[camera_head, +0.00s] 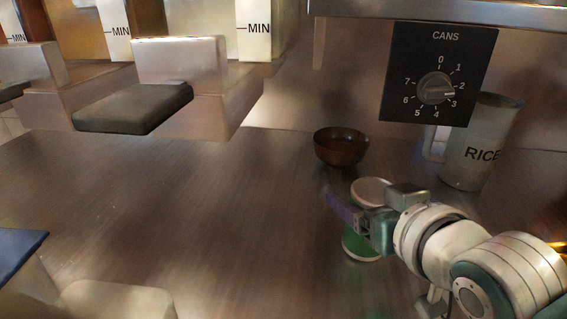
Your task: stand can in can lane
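A can with a pale metal lid (374,190) and a green lower part (360,246) stands upright on the steel counter, right of centre. My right gripper (347,211) comes in from the right at the can's side. A dark finger lies across the front of the can's middle. The other finger is hidden, so I cannot tell whether the gripper is closed on the can. My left gripper is not in view. I cannot make out a can lane.
A dial panel marked CANS (438,75) hangs at upper right, its pointer near 2 to 3. A RICE pitcher (482,145) and a brown bowl (341,147) stand behind the can. Dispensers with a dark lever pad (132,108) overhang the upper left. The counter's (190,205) left-middle is clear.

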